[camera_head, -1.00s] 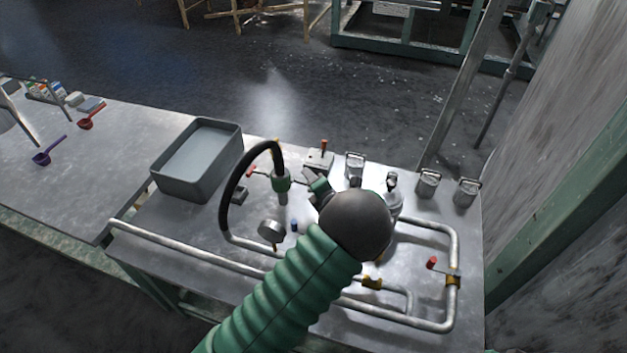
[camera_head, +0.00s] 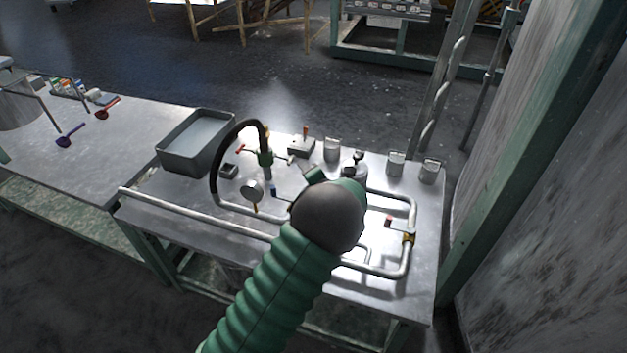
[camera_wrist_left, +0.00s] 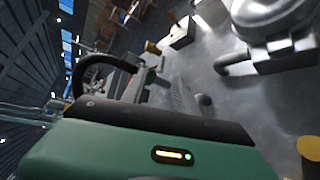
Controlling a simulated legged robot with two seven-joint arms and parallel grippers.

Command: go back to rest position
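One green ribbed arm of mine reaches in from the bottom of the head view, left of centre, over the metal bench (camera_head: 150,245). It ends in a dark rounded wrist joint above the pipework. My left gripper (camera_head: 316,176) is mostly hidden behind that joint; only small green parts show. In the left wrist view, a green housing with a lit indicator and a dark bar fills the bottom. No fingertips show clearly, and I cannot see anything held. A clear tube-like piece (camera_wrist_left: 28,113) shows at the left of that view. My right gripper is in neither view.
Metal pipes (camera_head: 190,212) and a black hose (camera_head: 216,170) rise close around the arm. A grey tray (camera_head: 165,157) stands at the left of the bench. A wall (camera_head: 560,200) stands close on the right. Floor shows in front.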

